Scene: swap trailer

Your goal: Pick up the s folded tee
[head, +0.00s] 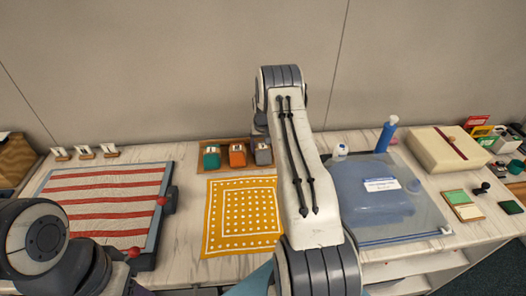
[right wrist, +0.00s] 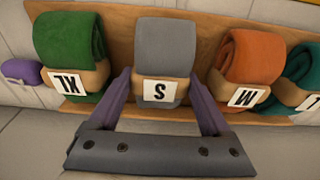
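The S folded tee is a grey roll with a brown band and a white S label. It lies in the right wrist view (right wrist: 165,45) at top centre, and in the head view (head: 263,156) partly behind my right arm. My right gripper (right wrist: 160,78) is open, with one purple finger on each side of the grey roll at its banded end. I cannot tell whether the fingers touch it. In the head view my arm hides that gripper's fingertips. My left arm shows at the lower left, but its gripper is not seen.
A wooden tray (right wrist: 125,20) also holds green XL (right wrist: 72,45), orange M (right wrist: 252,60) and teal L (right wrist: 305,75) rolls close by. A yellow dotted cloth (head: 215,245), a striped board (head: 85,220) and a blue garment (head: 350,185) cover much of the counter.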

